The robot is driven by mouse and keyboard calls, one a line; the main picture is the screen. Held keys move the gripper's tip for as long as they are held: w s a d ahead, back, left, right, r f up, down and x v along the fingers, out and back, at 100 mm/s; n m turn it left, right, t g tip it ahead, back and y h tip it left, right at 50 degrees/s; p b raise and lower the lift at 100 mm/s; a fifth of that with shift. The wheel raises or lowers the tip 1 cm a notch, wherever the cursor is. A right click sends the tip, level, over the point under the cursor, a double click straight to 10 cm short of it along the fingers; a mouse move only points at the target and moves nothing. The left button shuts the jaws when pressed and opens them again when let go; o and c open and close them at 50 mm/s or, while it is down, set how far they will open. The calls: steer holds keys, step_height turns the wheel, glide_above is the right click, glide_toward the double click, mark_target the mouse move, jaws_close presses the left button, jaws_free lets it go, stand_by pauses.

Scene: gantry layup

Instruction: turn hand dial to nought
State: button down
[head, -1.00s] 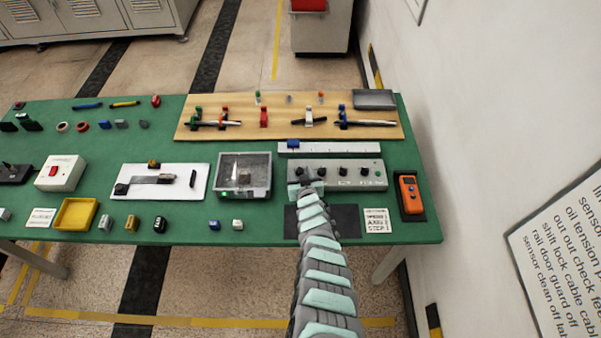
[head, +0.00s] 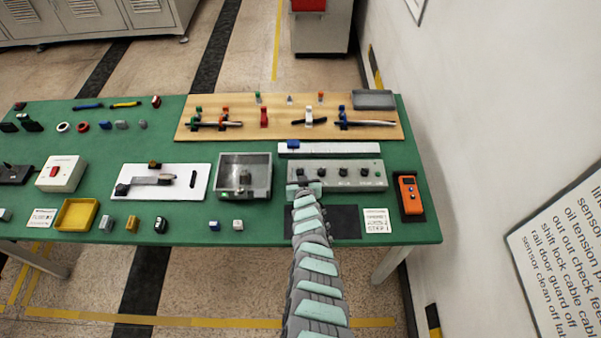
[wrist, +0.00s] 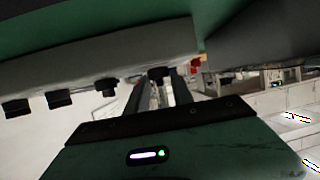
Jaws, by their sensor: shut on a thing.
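A pale grey control box (head: 330,180) with a row of dark knobs stands at the right of the green table. My gripper (head: 304,186) is at the box's left end, in front of it, in the head view. In the wrist view my gripper (wrist: 162,92) has its two fingers either side of a black knob (wrist: 160,73) at the end of the row and is shut on it. Several other black knobs, one of them nearby (wrist: 107,85), are free. I cannot read the markings or the held knob's pointer.
A dark mat (head: 340,222) lies below the box, with a printed card (head: 376,221) to its right. An orange handheld device (head: 409,195) stands right of the box. A grey tray-like box (head: 244,158) is to the left, and a white rail (head: 340,150) lies behind.

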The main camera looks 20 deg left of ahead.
steer(key=shift+a+m+h+b, duration=0.1)
steer(key=shift+m+h+b, duration=0.35)
steer(key=shift+m+h, duration=0.25)
steer(key=c, duration=1.1)
jaws_free()
steer(key=shift+f+p+v, duration=0.2)
steer(key=shift+p+v, duration=5.25)
steer(key=shift+p, duration=0.9)
steer(key=shift+r, duration=0.1)
